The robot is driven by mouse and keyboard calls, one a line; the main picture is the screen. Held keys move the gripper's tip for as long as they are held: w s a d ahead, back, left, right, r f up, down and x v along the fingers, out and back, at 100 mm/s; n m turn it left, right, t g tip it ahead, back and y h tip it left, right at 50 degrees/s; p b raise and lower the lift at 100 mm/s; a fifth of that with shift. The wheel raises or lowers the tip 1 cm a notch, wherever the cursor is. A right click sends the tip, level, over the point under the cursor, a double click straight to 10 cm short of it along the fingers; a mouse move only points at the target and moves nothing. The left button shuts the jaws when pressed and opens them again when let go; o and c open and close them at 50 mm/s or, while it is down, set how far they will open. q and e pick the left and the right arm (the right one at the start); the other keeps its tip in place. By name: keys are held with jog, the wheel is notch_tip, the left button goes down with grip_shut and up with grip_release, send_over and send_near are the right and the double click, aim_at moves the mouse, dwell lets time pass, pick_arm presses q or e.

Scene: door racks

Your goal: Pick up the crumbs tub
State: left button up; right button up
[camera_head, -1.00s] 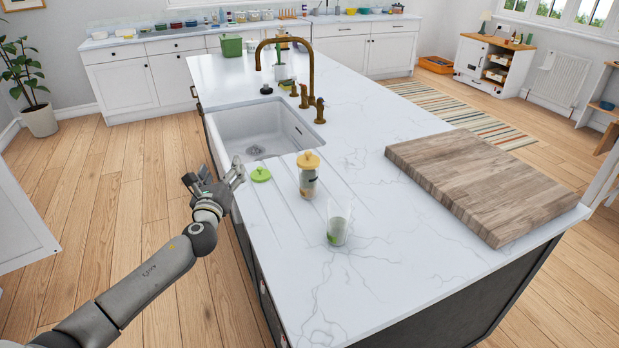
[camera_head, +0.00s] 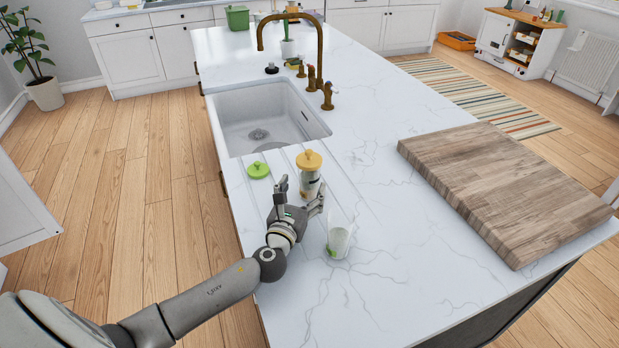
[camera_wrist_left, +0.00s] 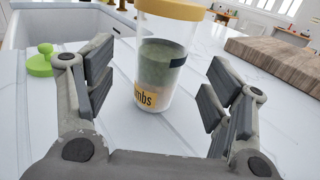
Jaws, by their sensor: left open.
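The crumbs tub (camera_head: 309,181) is a clear tub with a yellow lid and greenish contents, upright on the marble worktop. In the left wrist view the crumbs tub (camera_wrist_left: 158,72) shows part of a yellow label ending in "mbs". My left gripper (camera_head: 300,196) is just in front of the tub, low over the worktop, and partly hides its lower part. In the wrist view the left gripper's fingers (camera_wrist_left: 155,95) are spread wide, with the tub beyond and between them, not gripped. My right gripper is in neither view.
A green lid with a knob (camera_head: 258,170) lies left of the tub. A clear glass (camera_head: 339,240) with something green stands close to the gripper's right. The sink (camera_head: 262,118) and brass tap (camera_head: 320,60) are behind. A thick wooden board (camera_head: 505,185) lies at the right.

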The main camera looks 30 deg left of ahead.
aim_at(305, 182)
pick_arm(q)
jog(key=shift+w+a, duration=0.1)
jog(key=shift+w, duration=0.3)
jog(key=w, duration=0.3)
jog(key=w+p, duration=0.1)
jog(key=shift+w+a, duration=0.35)
jog(key=shift+a, duration=0.05)
jog(key=shift+w, duration=0.2)
jog(key=shift+s, duration=0.1)
jog(key=c, duration=1.2)
jog(key=shift+a, duration=0.1)
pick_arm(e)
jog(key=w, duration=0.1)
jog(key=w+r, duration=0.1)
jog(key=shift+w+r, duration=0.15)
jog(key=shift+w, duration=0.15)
pick_arm(q)
jog(key=shift+r, duration=0.1)
